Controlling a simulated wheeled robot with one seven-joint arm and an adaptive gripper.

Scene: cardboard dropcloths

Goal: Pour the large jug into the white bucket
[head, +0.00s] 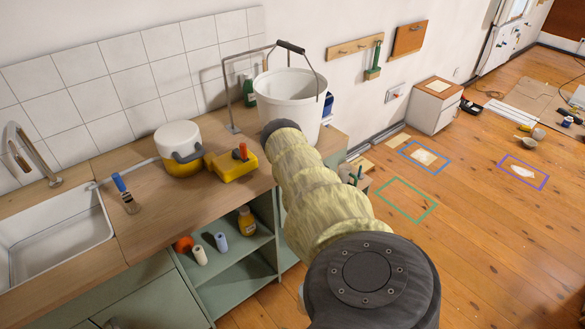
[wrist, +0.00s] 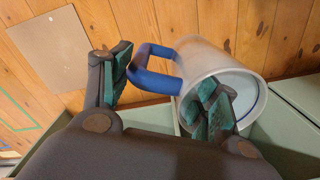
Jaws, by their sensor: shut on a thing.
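The white bucket (head: 290,98) stands upright on the wooden counter, its wire handle raised with a dark grip. My arm crosses in front of its lower part. In the wrist view, the large jug (wrist: 225,65) is a translucent, whitish vessel with a blue handle (wrist: 150,62), and looks tilted. The jug's contents cannot be made out.
A white-and-yellow pot (head: 178,148) and a yellow block (head: 232,165) stand left of the bucket. A metal stand (head: 226,95) and green bottle (head: 248,90) are close to it. A sink (head: 50,245) is far left. Small items sit on the shelf (head: 235,250) below.

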